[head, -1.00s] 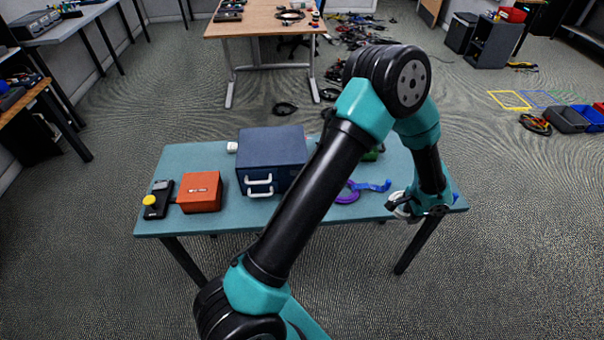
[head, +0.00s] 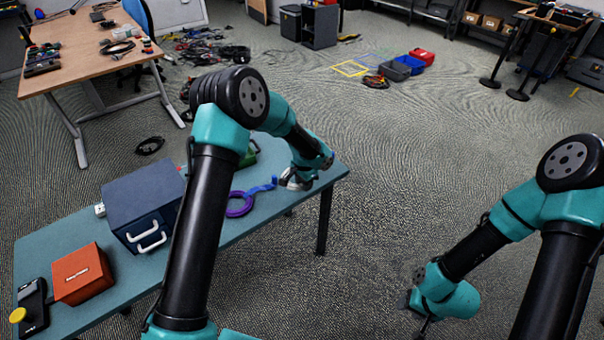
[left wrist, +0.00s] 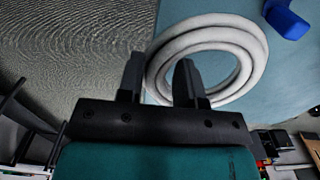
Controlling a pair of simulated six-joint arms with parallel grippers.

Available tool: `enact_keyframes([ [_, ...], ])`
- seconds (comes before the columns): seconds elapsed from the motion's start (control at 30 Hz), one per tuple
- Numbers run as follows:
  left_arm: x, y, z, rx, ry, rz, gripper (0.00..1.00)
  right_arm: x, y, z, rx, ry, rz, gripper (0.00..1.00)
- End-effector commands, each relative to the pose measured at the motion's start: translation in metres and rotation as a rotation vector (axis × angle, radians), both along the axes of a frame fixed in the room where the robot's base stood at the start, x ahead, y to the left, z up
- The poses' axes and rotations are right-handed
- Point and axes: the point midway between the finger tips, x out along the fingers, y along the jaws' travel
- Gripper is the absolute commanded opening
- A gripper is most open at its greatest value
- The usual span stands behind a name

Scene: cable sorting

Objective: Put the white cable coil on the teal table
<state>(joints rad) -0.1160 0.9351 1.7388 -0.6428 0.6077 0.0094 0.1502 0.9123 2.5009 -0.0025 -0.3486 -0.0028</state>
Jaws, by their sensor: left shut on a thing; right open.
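The white cable coil (left wrist: 252,42) is a thick looped ring in the left wrist view. My left gripper (left wrist: 158,80) is shut on the coil's near left side, its two fingers either side of the strand. In the head view the coil (head: 292,183) shows as a small pale shape under my left gripper (head: 302,178), at the right end of the teal table (head: 228,238). The coil overlaps the table's edge region; I cannot tell whether it rests on the top. My right gripper (head: 410,300) is open and empty over the floor, right of the table.
On the teal table are a purple coil (head: 240,208) with a blue piece, a navy drawer box (head: 145,195), an orange box (head: 80,275) and a black device with a yellow knob (head: 32,305). A green item is partly hidden by my left arm. A wooden desk (head: 90,60) stands behind.

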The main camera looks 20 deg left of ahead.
Motion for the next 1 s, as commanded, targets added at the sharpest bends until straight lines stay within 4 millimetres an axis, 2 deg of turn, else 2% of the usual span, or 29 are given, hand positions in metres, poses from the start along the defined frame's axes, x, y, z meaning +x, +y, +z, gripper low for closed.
enact_keyframes([
  [0.2, 0.035, 0.009, -0.004, 0.000, -0.002, 0.002, 0.02, 0.000, 0.000, 0.000, 0.000, 0.000, 0.000, 0.47],
  [0.5, 0.074, 0.019, -0.007, 0.000, -0.001, 0.002, 0.02, 0.000, 0.000, 0.000, 0.000, 0.000, 0.000, 0.47],
  [1.0, 0.083, 0.022, -0.008, -0.001, -0.001, 0.000, 0.02, 0.000, 0.000, 0.000, 0.000, 0.000, 0.000, 0.47],
])
